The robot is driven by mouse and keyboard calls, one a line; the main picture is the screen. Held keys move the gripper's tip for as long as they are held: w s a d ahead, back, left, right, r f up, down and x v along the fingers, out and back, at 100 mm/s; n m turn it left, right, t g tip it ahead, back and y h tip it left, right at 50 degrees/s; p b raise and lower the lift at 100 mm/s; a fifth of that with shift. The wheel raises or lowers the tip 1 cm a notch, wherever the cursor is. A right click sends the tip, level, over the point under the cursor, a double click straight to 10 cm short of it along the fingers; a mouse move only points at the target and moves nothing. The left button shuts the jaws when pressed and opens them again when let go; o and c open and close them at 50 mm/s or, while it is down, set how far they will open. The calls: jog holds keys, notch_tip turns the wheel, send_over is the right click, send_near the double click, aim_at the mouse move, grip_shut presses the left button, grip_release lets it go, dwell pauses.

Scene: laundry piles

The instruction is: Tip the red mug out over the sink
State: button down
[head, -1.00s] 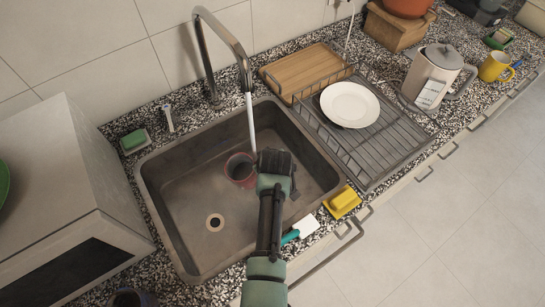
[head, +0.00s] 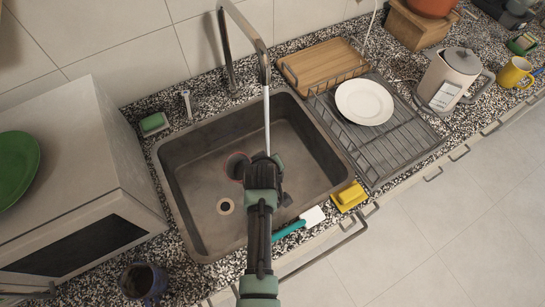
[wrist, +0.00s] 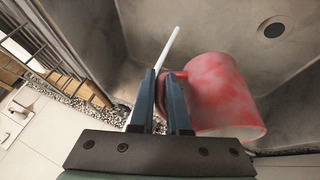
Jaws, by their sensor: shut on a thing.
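The red mug (wrist: 220,90) is large in the wrist view, with its handle between my gripper's (wrist: 162,75) two fingers. My gripper is shut on that handle. In the head view the red mug (head: 236,166) is over the sink (head: 185,205); only part of its rim shows beside my gripper (head: 262,163), which hides the rest. I cannot tell its exact tilt or whether anything is inside. The tap (head: 228,50) runs a thin stream of water (head: 266,120) close to the mug and gripper. The stream also shows in the wrist view (wrist: 168,45).
A dish rack (head: 395,145) with a white plate (head: 364,102) stands right of the sink. A yellow sponge (head: 349,196) and a teal-handled brush (head: 300,222) lie on the front edge. A dark blue mug (head: 143,281) and a microwave (head: 75,180) are at left.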

jog(key=shift+r+t+h+b, duration=0.6)
jog(key=shift+r+t, duration=0.2)
jog(key=shift+r, duration=0.15)
jog(key=shift+a+r+n+t+h+b, duration=0.15)
jog(key=shift+r+n+t+h+b, duration=0.4)
jog(key=shift+r+t+b, duration=0.55)
jog(key=shift+s+a+r+n+t+h+b, duration=0.2)
jog(key=shift+r+t+h+b, duration=0.25)
jog(key=shift+b, duration=0.65)
jog(key=shift+s+a+r+n+t+h+b, duration=0.2)
jog(key=shift+r+b, duration=0.4)
jog(key=shift+b, duration=0.45)
jog(key=shift+s+a+r+t+h+b, duration=0.1)
jog(key=shift+s+r+t+h+b, duration=0.25)
jog(key=shift+b, duration=0.55)
jog(key=shift+a+r+t+h+b, duration=0.15)
jog(key=shift+r+t+b, duration=0.35)
jog(key=shift+b, duration=0.4)
jog(key=shift+s+a+r+n+t+b, duration=0.1)
jog(key=shift+s+r+n+t+b, duration=0.25)
jog(key=shift+b, duration=0.65)
jog(key=shift+s+a+r+n+t+h+b, duration=0.15)
jog(key=shift+s+a+r+t+h+b, duration=0.35)
jog(key=shift+b, duration=0.95)
jog(key=shift+s+a+r+n+t+h+b, duration=0.15)
jog(key=shift+r+t+b, duration=0.4)
jog(key=shift+b, duration=0.9)
